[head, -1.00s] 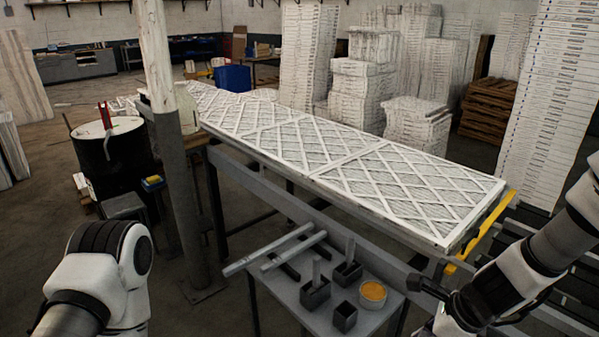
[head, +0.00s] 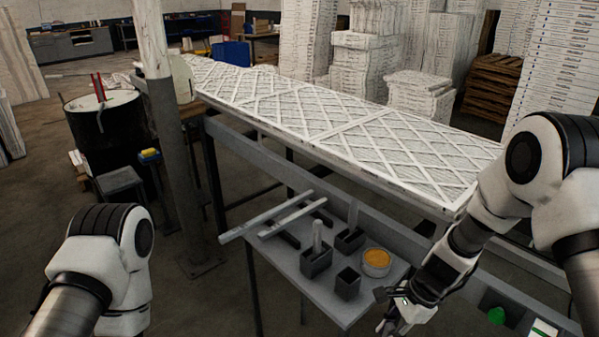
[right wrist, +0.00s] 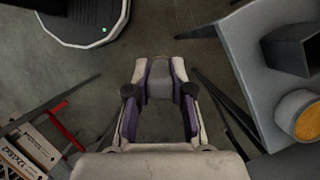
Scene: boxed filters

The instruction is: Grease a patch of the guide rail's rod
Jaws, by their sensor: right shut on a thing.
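The guide rail (head: 280,216) has two pale parallel rods on dark supports, at the left of a small grey table. A round tub of orange-yellow grease (head: 376,260) stands at the table's right edge; part of it shows in the right wrist view (right wrist: 309,118). My right gripper (head: 392,312) is just off the table's front right edge, near the tub. It is shut on a grey tool (right wrist: 159,82), held between the purple-lined fingers; I cannot tell its kind. My left arm shows at the left, but its gripper is out of view.
Two dark square pots (head: 315,261) (head: 349,238) hold upright pale handles; a third pot (head: 347,283) looks empty. A long bench of white filters (head: 340,120) runs behind the table. A post (head: 180,170) stands left.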

